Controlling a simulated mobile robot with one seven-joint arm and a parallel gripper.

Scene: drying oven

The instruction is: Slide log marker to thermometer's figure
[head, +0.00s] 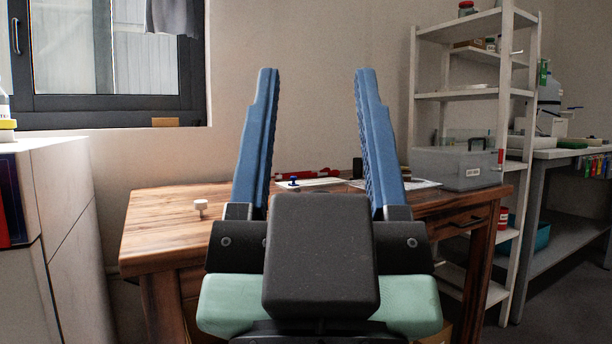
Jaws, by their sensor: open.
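My gripper (315,75) points up and away in front of the camera, its two blue fingers wide apart with nothing between them. Behind it stands a wooden table (165,222). Between the fingers, at the table's back, a small blue piece (293,180) sits on a flat whitish strip (320,183); it may be the log marker, but it is too small to be sure. I cannot make out a thermometer or any figure. My gripper hides much of the tabletop.
A small white knob-like object (200,206) stands on the table's left part. A red object (300,173) lies at the back. A grey labelled box (462,169) stands at the right end. A white shelf unit (458,94) rises behind, and a pale cabinet (65,190) stands left.

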